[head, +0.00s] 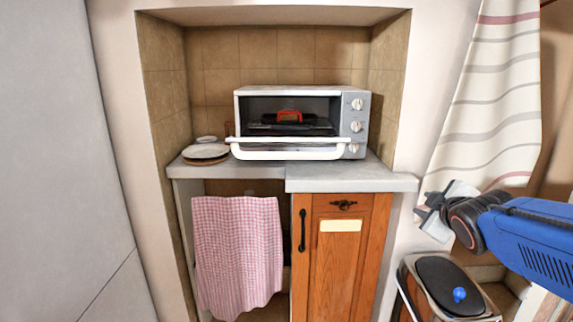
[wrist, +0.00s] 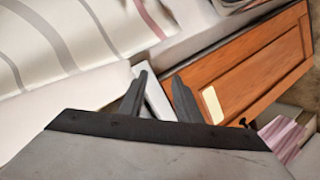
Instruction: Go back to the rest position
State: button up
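My gripper (head: 424,204) is at the right in the head view, at the end of my blue arm. It hangs in the air near the right end of the grey counter, in front of the white wall. In the wrist view its two dark fingers (wrist: 160,76) stand apart with nothing visible held between them. A pale grey strip, apparently the counter's corner (wrist: 155,95), shows behind the gap.
A toaster oven (head: 357,128) with its door apparently lowered stands on the counter (head: 345,178); a red-handled item (head: 289,115) is inside. Plates (head: 205,152) lie left. Below are a wooden cabinet (head: 335,265) and checked towel (head: 237,245). A lidded bin (head: 445,272) stands under my arm, near a striped curtain (head: 490,100).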

jog(key=s+a+f+m+g, duration=0.2)
jog(key=s+f+m, duration=0.1)
jog(key=s, duration=0.5)
jog(key=s+a+f+m+g+y, duration=0.1)
jog(key=s+a+f+m+g, duration=0.1)
jog(key=s+f, duration=0.4)
jog(key=s+a+f+m+g, duration=0.2)
jog(key=s+f+m+g, duration=0.2)
jog(key=s, duration=0.7)
jog(key=shift+a+f+m+y, duration=0.3)
jog(key=shift+f+m+y, duration=0.1)
jog(key=shift+m, duration=0.1)
